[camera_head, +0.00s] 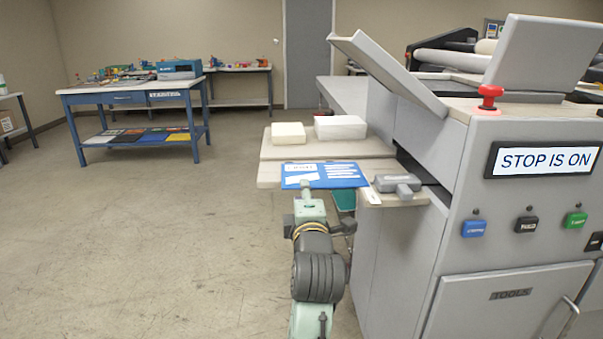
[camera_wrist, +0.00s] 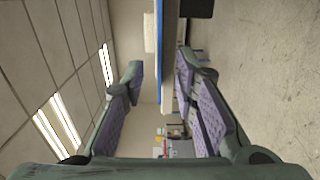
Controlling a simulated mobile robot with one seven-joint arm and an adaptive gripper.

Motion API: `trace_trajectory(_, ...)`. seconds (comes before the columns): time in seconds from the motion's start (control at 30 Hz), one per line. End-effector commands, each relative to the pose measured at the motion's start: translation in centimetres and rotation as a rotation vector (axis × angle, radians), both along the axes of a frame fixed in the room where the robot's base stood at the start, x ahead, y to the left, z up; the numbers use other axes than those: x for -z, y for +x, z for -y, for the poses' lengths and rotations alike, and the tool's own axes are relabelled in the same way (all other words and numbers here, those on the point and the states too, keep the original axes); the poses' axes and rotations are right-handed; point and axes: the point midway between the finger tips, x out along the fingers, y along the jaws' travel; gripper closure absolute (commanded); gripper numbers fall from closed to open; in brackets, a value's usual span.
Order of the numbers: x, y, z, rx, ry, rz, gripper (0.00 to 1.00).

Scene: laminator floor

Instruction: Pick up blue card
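The blue card (camera_head: 340,174), with white printing, lies flat at the front edge of a beige shelf (camera_head: 269,175) on the grey machine. My gripper (camera_head: 305,192) is at the card's near edge in the head view, one fingertip showing over the card. In the wrist view the card (camera_wrist: 159,45) shows edge-on as a thin blue strip, with the pale shelf edge beside it. My open gripper (camera_wrist: 160,80) has its two purple-padded fingers on either side of this strip, with gaps visible. Contact with the card cannot be told.
A grey handheld tool (camera_head: 397,184) lies right of the card. A cream block (camera_head: 288,133) and a white block (camera_head: 340,127) stand behind it. The machine (camera_head: 480,235) fills the right side. A blue table (camera_head: 135,93) stands far left; the floor between is clear.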

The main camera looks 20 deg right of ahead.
Motion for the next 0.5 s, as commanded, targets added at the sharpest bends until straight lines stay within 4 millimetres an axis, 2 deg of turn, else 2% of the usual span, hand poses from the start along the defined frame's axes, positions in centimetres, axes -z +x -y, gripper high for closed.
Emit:
trace_trajectory(0.1, -0.2, 1.9, 0.4, -0.002, 0.002, -0.002, 0.73)
trace_trajectory(0.2, -0.1, 2.9, 0.8, -0.001, 0.001, 0.000, 0.73)
trace_trajectory(0.5, 0.0, 3.3, 0.9, -0.001, 0.001, 0.001, 0.74)
